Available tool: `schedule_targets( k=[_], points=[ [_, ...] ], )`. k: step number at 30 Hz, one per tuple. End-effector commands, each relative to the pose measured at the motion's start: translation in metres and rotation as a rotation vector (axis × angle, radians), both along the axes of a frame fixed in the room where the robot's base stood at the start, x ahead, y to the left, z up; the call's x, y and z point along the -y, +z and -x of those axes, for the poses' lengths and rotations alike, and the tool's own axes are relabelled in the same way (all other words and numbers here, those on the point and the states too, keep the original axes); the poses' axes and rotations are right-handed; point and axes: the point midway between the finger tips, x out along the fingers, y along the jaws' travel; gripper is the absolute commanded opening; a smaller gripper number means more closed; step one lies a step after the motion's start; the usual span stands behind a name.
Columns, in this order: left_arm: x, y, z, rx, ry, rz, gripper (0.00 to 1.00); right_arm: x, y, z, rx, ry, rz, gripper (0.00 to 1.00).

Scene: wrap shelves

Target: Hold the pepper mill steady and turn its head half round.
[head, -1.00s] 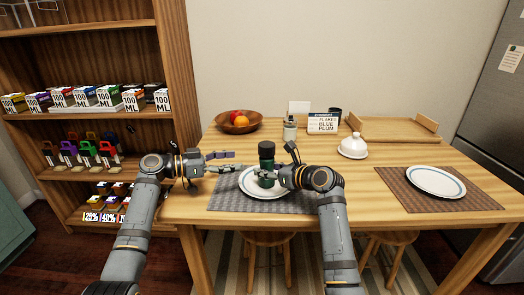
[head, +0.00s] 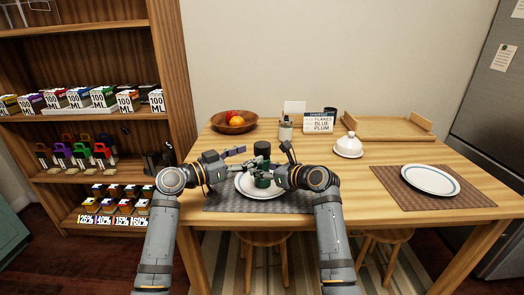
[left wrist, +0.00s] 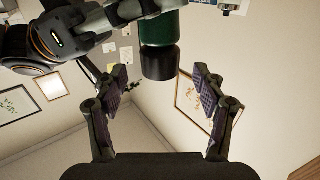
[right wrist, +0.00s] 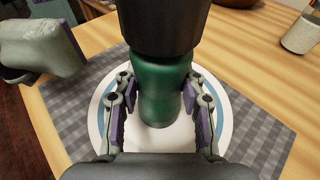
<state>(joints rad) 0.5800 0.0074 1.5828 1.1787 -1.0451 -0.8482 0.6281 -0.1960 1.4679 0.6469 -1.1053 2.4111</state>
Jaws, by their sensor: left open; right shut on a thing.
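The pepper mill stands upright on a white plate with a blue ring (head: 243,190). Its green body (right wrist: 162,85) is between the pads of my right gripper (right wrist: 160,97), which is shut on it. The mill's dark head (head: 263,149) sits on top and also shows in the left wrist view (left wrist: 160,64). My left gripper (head: 243,160) is open, just left of the mill at about head height. In the left wrist view its spread fingers (left wrist: 160,82) point toward the head, with clear space on both sides of it. No contact shows there.
A grey woven mat (head: 222,203) lies under the plate. Behind stand a fruit bowl (head: 234,123), a small bottle (head: 286,131), a menu sign (head: 318,123) and a white domed cover (head: 348,147). A second plate (head: 430,180) is at the right. Shelves (head: 70,147) stand at the left.

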Motion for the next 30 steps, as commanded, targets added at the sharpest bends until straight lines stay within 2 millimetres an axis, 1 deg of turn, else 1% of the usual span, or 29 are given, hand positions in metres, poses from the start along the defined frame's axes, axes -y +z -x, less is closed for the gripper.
schedule_targets(
  k=[1,3,6,9,12,19,30],
  points=[
    [0.009,0.001,-0.007,0.0,-0.001,0.004,0.7,0.0,0.0,0.0,0.0,-0.001,0.001,0.02],
    [0.021,0.001,-0.015,0.0,-0.002,0.003,0.7,0.0,0.0,0.0,0.0,-0.001,0.001,0.02],
    [0.033,0.0,-0.025,-0.001,-0.001,0.002,0.7,0.0,0.0,0.0,0.0,-0.001,0.001,0.02],
    [0.04,0.0,-0.031,0.001,0.0,-0.001,0.7,0.0,0.0,0.0,0.0,-0.001,0.001,0.02],
    [0.044,0.0,-0.033,0.0,0.0,-0.001,0.7,0.0,0.0,0.0,0.0,-0.001,0.001,0.02],
    [0.044,0.0,-0.034,0.0,0.001,-0.001,0.7,0.0,-0.001,0.0,0.0,-0.001,0.001,0.02],
    [0.044,0.0,-0.034,0.0,0.001,-0.001,0.2,0.0,-0.001,0.0,-0.001,0.0,0.001,0.02]
  ],
)
